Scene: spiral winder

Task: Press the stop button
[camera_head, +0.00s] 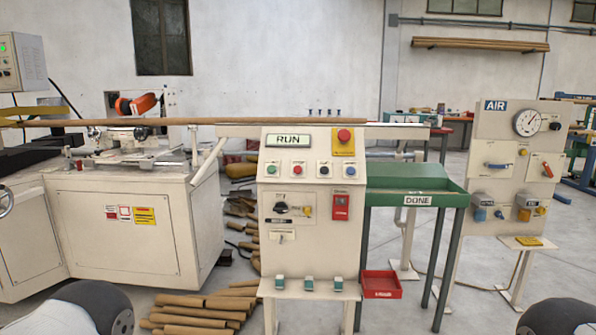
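A cream control panel (311,205) stands in the middle of the camera_head view, with a display (288,140) that reads RUN. Below the display is a row of several small push buttons, including a red button (297,170), a green button (272,169) and a blue button (350,171). Their labels are too small to read. A large red mushroom button (344,136) sits on a yellow plate at the panel's upper right. Neither of my grippers is in view; only parts of my arms show at the bottom left and right corners. Nothing touches the panel.
A long brown tube (220,121) lies across the winder (120,230), behind the panel. A green DONE tray (410,185) and an AIR panel (510,150) stand to the right. Brown tubes (200,312) lie on the floor at the panel's left. A red bin (381,284) is low at its right.

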